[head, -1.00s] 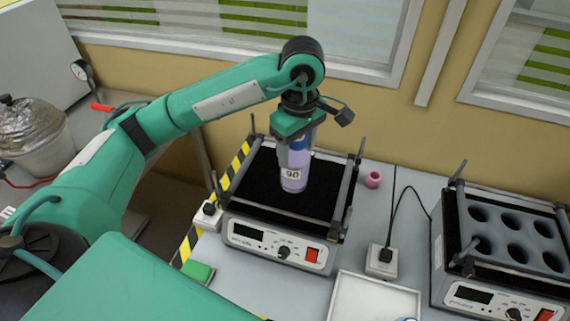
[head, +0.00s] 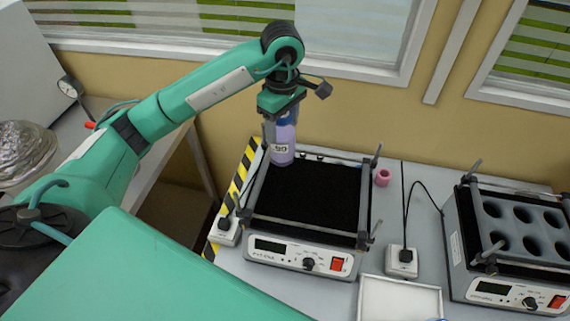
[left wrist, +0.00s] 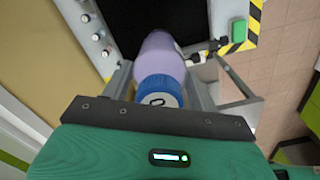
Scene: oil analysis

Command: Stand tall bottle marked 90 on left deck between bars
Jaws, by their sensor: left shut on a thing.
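The tall bottle (head: 283,152), pale purple with a blue cap and a label that reads 90, is upright in my left gripper (head: 281,122). In the left wrist view the fingers (left wrist: 176,82) are shut around the bottle (left wrist: 161,58) near its blue cap (left wrist: 158,92). The bottle's base appears at the back left corner of the left deck (head: 308,195), just right of its left bar (head: 256,184). I cannot tell whether the base touches anything. The deck's black top looks otherwise empty. The right bar (head: 364,203) runs along its other side. My right gripper is out of view.
A second deck with round holes (head: 478,258) stands at the right. A pink small piece (head: 382,177) and a power socket box (head: 401,262) lie between the decks. A white tray (head: 372,312) is in front. The wall and window are close behind the bottle.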

